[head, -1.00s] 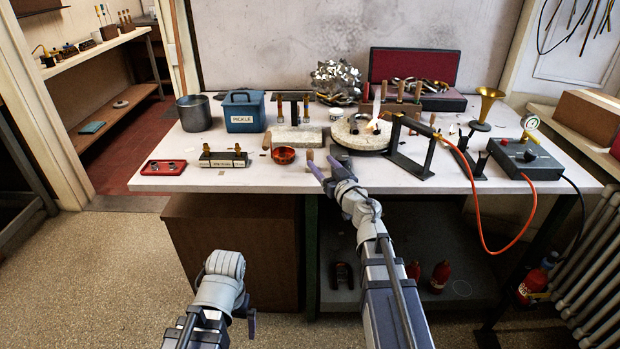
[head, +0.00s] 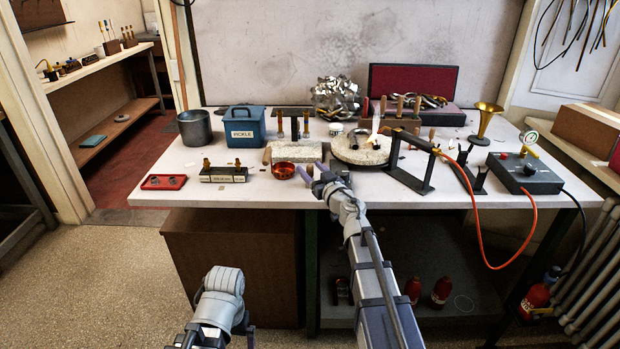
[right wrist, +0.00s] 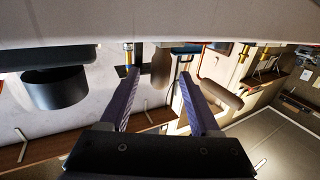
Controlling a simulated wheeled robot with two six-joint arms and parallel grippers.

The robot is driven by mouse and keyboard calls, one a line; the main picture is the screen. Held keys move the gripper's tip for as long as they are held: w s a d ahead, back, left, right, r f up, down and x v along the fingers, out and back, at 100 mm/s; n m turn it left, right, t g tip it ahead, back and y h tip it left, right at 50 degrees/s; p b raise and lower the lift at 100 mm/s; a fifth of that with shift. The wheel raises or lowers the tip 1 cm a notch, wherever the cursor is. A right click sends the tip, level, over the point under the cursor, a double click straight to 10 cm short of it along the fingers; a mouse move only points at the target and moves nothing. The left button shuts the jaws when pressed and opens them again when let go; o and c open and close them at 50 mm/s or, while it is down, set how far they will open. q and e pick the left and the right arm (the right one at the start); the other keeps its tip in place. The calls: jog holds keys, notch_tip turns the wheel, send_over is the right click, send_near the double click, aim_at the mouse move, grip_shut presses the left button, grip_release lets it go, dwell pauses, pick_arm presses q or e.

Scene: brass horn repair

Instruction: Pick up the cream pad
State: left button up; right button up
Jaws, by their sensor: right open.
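A pale cream rectangular slab (head: 297,152) lies flat on the bench in the head view, left of a round pale disc (head: 372,150). I cannot tell for sure whether the slab is the cream pad. My right gripper (head: 318,175) is over the front edge of the bench, just in front of the slab and disc. In the right wrist view its two purple fingers (right wrist: 160,74) are apart, with nothing held between them. My left gripper (head: 249,332) is low in front of the bench, mostly hidden by its own arm, and its jaws cannot be made out.
A copper bowl (head: 283,171) and a labelled block (head: 224,174) stand left of the right gripper. A black metal stand (head: 411,180) with a torch is to its right, and a lit flame shows above the disc. A red tray (head: 164,182) lies at the left front.

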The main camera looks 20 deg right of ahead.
jog(key=shift+w+a, duration=0.1)
jog(key=shift+w, duration=0.6)
jog(key=shift+s, duration=0.1)
jog(key=shift+c, duration=0.2)
grip_shut()
